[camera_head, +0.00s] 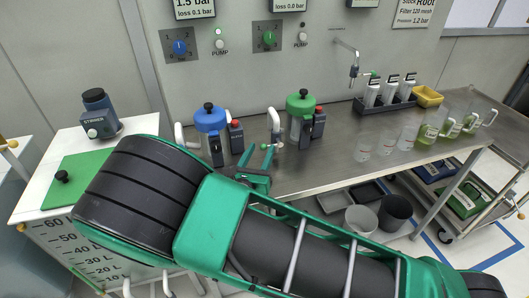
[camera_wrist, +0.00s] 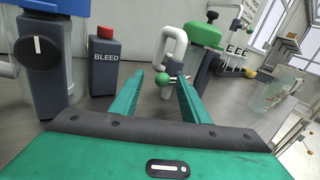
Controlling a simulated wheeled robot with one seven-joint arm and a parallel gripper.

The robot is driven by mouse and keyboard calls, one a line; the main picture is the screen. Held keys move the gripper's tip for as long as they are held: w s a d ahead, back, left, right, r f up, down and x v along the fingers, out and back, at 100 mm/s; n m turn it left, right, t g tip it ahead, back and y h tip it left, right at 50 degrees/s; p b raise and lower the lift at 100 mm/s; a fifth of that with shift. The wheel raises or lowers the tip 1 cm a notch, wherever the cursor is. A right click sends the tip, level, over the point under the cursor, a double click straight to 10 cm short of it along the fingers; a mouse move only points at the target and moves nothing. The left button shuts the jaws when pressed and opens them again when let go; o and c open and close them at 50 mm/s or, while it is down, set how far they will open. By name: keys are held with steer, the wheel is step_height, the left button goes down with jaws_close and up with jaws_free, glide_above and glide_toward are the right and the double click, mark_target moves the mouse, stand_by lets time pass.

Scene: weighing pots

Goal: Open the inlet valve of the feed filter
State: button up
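Two filter units stand on the steel bench: one with a blue lid (camera_head: 210,117) and one with a green lid (camera_head: 300,103). No label tells me which is the feed filter. A white looped pipe (camera_wrist: 173,45) stands between them, with a small valve fitting and a green ball-ended lever (camera_wrist: 165,79) at its foot. My gripper (camera_head: 258,156) is open and empty between the two units. In the wrist view its green fingers (camera_wrist: 160,82) stand apart, with the green ball between and beyond their tips; contact cannot be told.
A red-topped BLEED block (camera_wrist: 105,63) is close left of my fingers, beside a black dial (camera_wrist: 37,49). Blue (camera_head: 179,47) and green (camera_head: 268,39) wall knobs are behind. Beakers (camera_head: 386,139) stand to the right. The bench front is partly clear.

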steer(key=shift+w+d+r, duration=0.15)
steer(key=shift+r, duration=0.05)
steer(key=shift+s+a+r, duration=0.4)
steer(key=shift+s+a, duration=0.1)
steer(key=shift+a, duration=0.15)
steer(key=shift+s+d, duration=0.25)
steer(key=shift+d, duration=0.1)
steer(key=shift+s+f, duration=0.1)
steer(key=shift+s, duration=0.65)
steer(key=shift+v, duration=5.35)
steer(key=shift+a, duration=0.15)
steer(key=v, duration=1)
steer(key=shift+s+a, duration=0.15)
steer(key=shift+s, duration=0.1)
steer(key=shift+f, duration=0.15)
